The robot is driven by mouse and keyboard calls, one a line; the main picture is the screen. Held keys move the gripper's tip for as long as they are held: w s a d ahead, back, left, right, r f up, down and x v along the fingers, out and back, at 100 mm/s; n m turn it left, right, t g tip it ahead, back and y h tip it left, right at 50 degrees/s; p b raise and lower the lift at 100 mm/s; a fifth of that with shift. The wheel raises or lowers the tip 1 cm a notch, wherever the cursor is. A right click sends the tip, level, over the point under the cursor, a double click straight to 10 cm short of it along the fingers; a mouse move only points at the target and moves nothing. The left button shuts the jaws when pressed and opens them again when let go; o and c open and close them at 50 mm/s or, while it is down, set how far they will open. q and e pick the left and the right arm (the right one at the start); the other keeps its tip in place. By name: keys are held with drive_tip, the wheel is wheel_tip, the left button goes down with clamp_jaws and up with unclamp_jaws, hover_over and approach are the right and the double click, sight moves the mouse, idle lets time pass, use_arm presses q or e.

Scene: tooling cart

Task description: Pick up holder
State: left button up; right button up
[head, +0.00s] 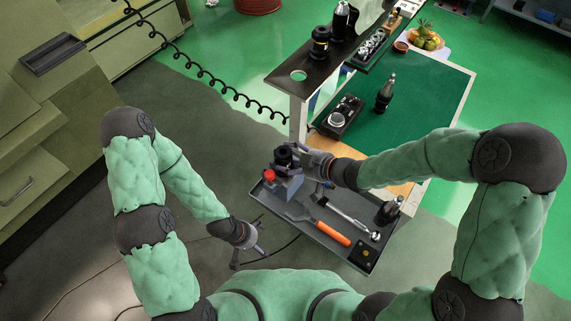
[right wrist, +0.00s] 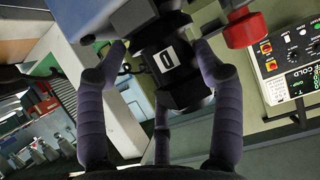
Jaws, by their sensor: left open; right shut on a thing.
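A black tool holder (head: 284,156) is at the left end of the tooling cart, above a grey-blue block (head: 290,188) with a red knob (head: 269,176). My right gripper (head: 298,153) is shut on the holder from the right. In the right wrist view my right gripper (right wrist: 170,95) has its fingers around the holder's dark body (right wrist: 176,62), which carries a white label. I cannot tell whether the holder is clear of the block. My left gripper (head: 259,249) is open and empty, low and left of the cart.
The cart's grey tray (head: 318,238) holds an orange-handled tool (head: 331,233), a wrench (head: 350,215) and another black holder (head: 388,211). A dark upper shelf (head: 295,84) on a post stands behind. Another holder (head: 385,92) stands on the green mat (head: 425,103).

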wheel_tip(320, 180, up, 18)
drive_tip(key=p, duration=0.8)
drive_tip(key=shift+r, duration=0.1)
idle(0.3)
drive_tip(key=shift+a, duration=0.1)
idle(0.4)
